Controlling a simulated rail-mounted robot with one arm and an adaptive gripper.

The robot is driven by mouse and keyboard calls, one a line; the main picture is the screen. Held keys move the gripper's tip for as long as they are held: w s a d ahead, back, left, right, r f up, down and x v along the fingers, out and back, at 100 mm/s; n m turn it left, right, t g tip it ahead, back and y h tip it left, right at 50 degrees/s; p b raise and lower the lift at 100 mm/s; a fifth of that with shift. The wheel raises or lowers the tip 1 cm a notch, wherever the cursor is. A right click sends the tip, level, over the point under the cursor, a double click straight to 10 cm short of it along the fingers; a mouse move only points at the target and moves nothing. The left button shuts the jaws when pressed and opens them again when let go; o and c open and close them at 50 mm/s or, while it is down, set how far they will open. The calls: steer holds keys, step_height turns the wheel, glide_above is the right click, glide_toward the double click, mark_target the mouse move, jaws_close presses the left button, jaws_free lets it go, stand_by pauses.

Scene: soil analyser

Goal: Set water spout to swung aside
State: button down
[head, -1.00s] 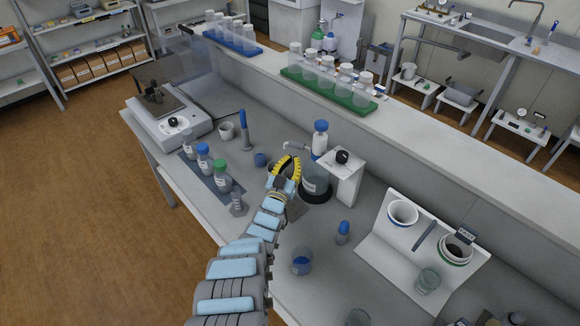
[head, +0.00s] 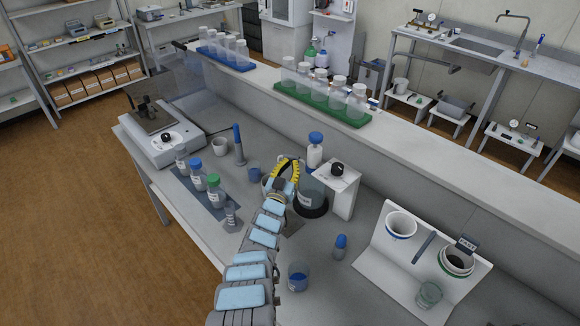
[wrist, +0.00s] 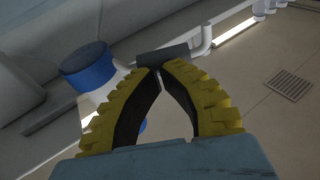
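The wash bottle (head: 315,155) with a blue cap stands behind a white block with a black knob (head: 337,169); its cap also shows at left in the wrist view (wrist: 87,64). My gripper (head: 289,161) is in front of and left of the bottle. In the wrist view its yellow fingers (wrist: 158,70) bow apart in the middle and come together at the tips. A dark grey bar (wrist: 163,54), joined to a white bent pipe (wrist: 203,42), lies across the tips, apparently the water spout. I cannot tell if they touch. In the head view the spout is hidden by my gripper.
A glass vessel (head: 311,193) on a dark round base stands right of my gripper. A small blue cup (head: 254,171) and capped bottles (head: 214,187) stand to the left. A raised shelf (head: 400,138) with racked bottles runs behind.

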steer(key=shift+w+b, duration=0.15)
steer(key=shift+b, duration=0.2)
steer(key=w+b, duration=0.1)
steer(key=b, duration=0.2)
steer(key=shift+w, duration=0.3)
steer(key=shift+r, duration=0.1)
